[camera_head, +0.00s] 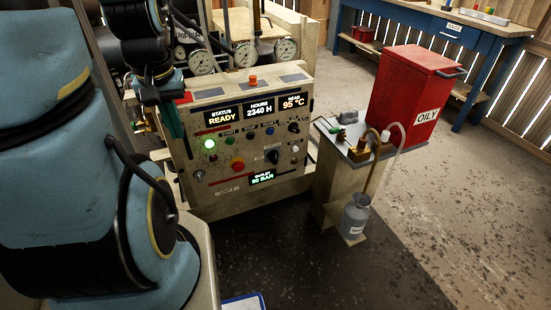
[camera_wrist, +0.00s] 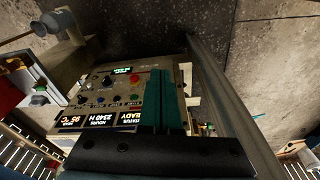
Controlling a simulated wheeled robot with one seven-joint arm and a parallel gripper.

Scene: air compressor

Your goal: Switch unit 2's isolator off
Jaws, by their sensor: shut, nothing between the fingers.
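A beige compressor control panel (camera_head: 250,185) stands in the middle of the head view. I cannot tell which control is unit 2's isolator; small labels are unreadable. My gripper (camera_head: 177,132) hangs at the panel's upper left corner, with its teal fingers shut and empty. In the wrist view the fingers (camera_wrist: 159,72) cover part of the panel (camera_wrist: 115,72), which appears upside down.
Several pressure gauges (camera_head: 245,53) stand above the panel. A small stand (camera_head: 338,190) with fittings and a bottle (camera_head: 355,216) is right of it, beside a red OILY bin (camera_head: 410,95). A blue workbench (camera_head: 470,40) is behind.

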